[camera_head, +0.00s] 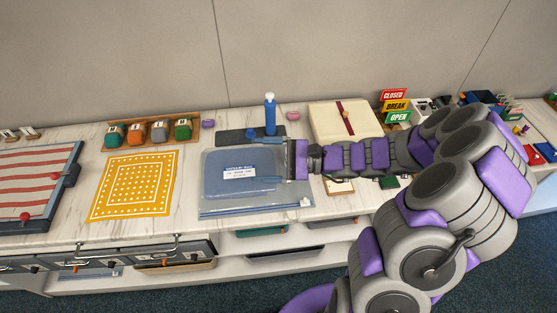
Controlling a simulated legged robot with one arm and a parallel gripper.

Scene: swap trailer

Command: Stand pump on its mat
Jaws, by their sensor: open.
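The blue pump (270,116) with a white top stands upright at the back of the counter. Its foot is at the right part of a dark mat (232,137), and it appears to rest on that mat.
A yellow patterned cloth (107,210) lies left. Coloured blocks (160,131) stand on a rack behind it. A cream box (345,119) and sign stack (396,105) stand right. A wall rises behind.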

